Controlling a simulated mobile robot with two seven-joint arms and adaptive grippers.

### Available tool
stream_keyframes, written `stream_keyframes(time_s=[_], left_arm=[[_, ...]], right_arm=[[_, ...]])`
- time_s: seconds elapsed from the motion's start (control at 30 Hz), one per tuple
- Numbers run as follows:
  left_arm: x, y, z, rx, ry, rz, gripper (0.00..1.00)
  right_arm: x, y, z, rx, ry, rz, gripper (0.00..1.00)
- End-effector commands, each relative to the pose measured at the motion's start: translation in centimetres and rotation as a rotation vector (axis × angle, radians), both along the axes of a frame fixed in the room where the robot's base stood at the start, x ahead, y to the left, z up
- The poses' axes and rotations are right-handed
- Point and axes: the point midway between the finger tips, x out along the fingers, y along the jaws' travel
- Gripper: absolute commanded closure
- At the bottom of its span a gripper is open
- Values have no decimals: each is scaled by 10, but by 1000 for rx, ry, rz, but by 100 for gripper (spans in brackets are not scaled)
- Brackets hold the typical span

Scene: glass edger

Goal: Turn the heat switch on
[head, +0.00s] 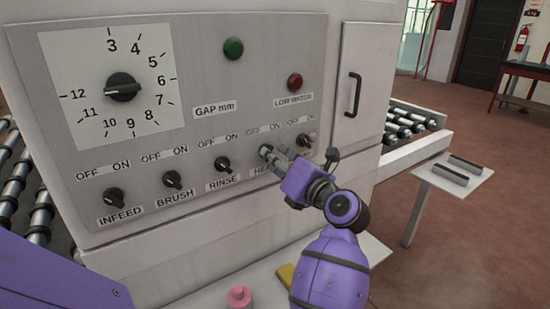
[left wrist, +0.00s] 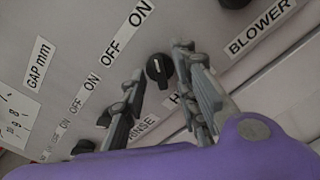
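The heat switch is a black rotary knob with a small white mark (left wrist: 159,70), on the grey panel of the machine. Its label is partly hidden in both views, and I cannot tell which way the knob points. In the head view, OFF and ON are printed above it. My left gripper (head: 268,155) is at this knob in the head view. In the left wrist view, the two fingers of my left gripper (left wrist: 160,95) are apart, with the knob showing between their tips. I cannot tell if they touch it. My right gripper is not in view.
Infeed (head: 114,198), brush (head: 172,180) and rinse (head: 223,164) knobs sit to the left, the blower knob (head: 306,140) close on the right. A large dial (head: 122,88), green button (head: 233,48) and red button (head: 295,82) are above. A door handle (head: 353,95) is at right.

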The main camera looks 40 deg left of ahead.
Motion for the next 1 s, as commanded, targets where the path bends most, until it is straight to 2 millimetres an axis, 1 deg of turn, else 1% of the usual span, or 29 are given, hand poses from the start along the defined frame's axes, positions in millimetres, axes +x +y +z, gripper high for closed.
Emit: stream_keyframes(time_s=[0.3, 0.43, 0.6, 1.0], left_arm=[[-18, -46, -1, -3, 1, -3, 72], [-24, -60, 0, 0, 1, -2, 72], [-28, -67, 0, 0, 0, 0, 72], [-28, -67, 0, 1, 0, -1, 72]], right_arm=[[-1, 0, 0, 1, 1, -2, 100], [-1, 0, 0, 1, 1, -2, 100], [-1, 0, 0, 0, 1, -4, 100], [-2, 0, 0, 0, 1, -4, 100]])
